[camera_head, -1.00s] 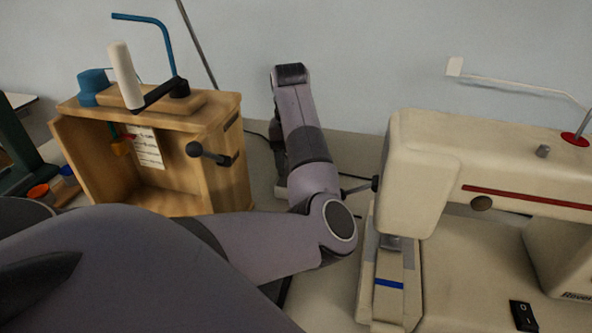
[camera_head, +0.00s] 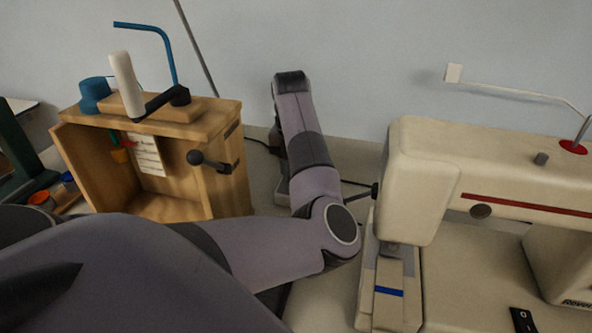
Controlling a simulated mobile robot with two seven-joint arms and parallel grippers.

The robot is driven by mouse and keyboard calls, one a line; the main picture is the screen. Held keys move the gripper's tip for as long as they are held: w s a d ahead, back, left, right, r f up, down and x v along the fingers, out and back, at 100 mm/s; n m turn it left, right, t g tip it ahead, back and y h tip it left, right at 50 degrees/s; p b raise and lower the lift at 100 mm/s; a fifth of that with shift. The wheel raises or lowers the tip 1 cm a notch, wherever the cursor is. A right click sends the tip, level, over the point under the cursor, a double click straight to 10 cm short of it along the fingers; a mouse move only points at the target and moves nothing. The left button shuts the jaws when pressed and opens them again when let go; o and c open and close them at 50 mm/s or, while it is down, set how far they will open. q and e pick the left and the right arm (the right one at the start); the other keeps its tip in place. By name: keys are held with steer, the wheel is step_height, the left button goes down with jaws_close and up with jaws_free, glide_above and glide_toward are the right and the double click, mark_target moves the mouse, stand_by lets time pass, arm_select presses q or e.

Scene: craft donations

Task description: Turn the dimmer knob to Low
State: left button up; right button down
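I cannot make out a dimmer knob or a Low mark in the head view. My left arm (camera_head: 275,246) comes in from the lower left, bends at a round joint right of the middle, and rises toward the wall between a wooden box and a sewing machine. My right gripper is not in view. The arm covers much of the table surface around it.
The open-fronted wooden box (camera_head: 226,188) has a white-handled crank (camera_head: 126,85) on top and a black ball lever (camera_head: 196,158) at its side. The cream sewing machine (camera_head: 430,170) stands right, with a black rocker switch (camera_head: 522,320). Dark cables run behind my arm.

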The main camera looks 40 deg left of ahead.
arm_select(q)
steer(key=m, duration=0.2)
steer(key=shift+m, duration=0.4)
steer(key=m+p, duration=0.1)
steer(key=m, duration=0.3)
steer(key=shift+w+r, duration=0.1)
steer(key=m+p, duration=0.2)
steer(key=m, duration=0.3)
steer(key=shift+d+m+g, duration=0.1)
steer(key=shift+m+g, duration=0.3)
steer(key=shift+m+p, duration=0.45)
steer(key=shift+m, duration=1.15)
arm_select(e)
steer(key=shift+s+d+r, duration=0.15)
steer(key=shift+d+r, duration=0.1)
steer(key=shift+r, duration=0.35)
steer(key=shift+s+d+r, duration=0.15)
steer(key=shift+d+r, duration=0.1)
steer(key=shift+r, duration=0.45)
arm_select(q)
steer(key=o, duration=1)
steer(key=shift+o, duration=0.2)
